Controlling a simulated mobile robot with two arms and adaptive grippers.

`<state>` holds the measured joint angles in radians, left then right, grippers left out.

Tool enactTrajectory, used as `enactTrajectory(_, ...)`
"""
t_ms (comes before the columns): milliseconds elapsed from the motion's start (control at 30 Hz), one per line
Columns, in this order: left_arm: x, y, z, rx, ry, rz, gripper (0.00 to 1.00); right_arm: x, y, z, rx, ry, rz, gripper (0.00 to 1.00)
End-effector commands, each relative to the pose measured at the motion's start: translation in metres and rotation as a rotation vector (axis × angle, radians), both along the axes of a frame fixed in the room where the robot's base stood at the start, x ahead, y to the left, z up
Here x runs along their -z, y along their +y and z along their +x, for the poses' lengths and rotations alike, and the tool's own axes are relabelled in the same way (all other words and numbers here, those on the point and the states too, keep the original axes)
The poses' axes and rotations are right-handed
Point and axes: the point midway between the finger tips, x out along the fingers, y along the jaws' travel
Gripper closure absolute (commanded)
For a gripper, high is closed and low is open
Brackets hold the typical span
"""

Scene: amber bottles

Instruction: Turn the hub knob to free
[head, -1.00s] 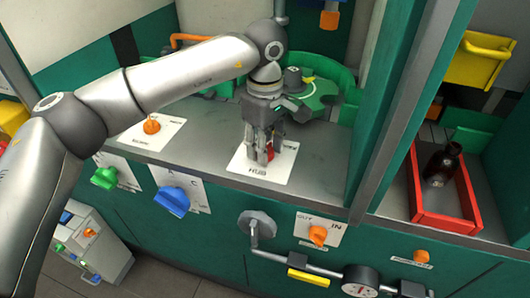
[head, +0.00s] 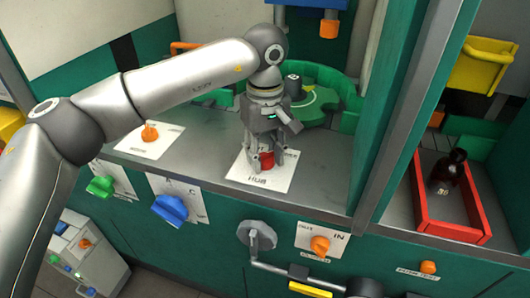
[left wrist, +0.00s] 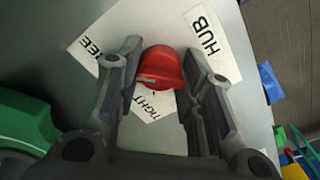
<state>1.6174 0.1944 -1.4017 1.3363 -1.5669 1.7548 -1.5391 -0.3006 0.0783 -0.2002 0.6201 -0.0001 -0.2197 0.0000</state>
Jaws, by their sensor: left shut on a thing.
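The red hub knob (head: 267,159) sits on a white card (head: 262,179) marked HUB on the grey counter. My left gripper (head: 266,165) reaches down over it and is shut on it, one finger on each side. In the left wrist view, the knob (left wrist: 158,68) shows between the fingertips (left wrist: 155,68). The words FREE, TIGHT and HUB show on the card (left wrist: 215,45) around it. The knob's raised ridge runs across the picture there, and its exact setting is hard to tell. My right gripper is not in view.
A green round fixture (head: 318,103) stands behind the gripper. An orange knob (head: 150,132) is on a card to the left. Green (head: 100,186) and blue (head: 170,208) knobs are on the front panel. A red tray (head: 450,229) with a dark bottle (head: 447,172) stands at right.

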Motion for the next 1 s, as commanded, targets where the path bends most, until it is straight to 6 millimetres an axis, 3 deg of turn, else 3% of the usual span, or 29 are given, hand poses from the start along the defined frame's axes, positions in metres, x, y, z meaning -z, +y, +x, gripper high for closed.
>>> enactTrajectory(233,-0.001,0.000,0.000,0.002,-0.003,-0.001,0.89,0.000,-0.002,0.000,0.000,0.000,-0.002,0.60)
enactTrajectory(267,-0.001,0.000,0.000,0.002,-0.003,-0.001,0.62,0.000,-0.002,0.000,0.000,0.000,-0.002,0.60)
enactTrajectory(433,-0.001,0.000,0.000,0.001,-0.001,0.000,0.43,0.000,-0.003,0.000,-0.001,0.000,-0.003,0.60)
enactTrajectory(767,-0.002,0.000,0.000,0.000,-0.001,0.000,0.43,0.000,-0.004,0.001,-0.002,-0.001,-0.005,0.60)
enactTrajectory(1000,-0.037,-0.001,0.001,0.000,-0.005,-0.001,0.43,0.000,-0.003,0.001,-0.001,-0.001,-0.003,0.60)
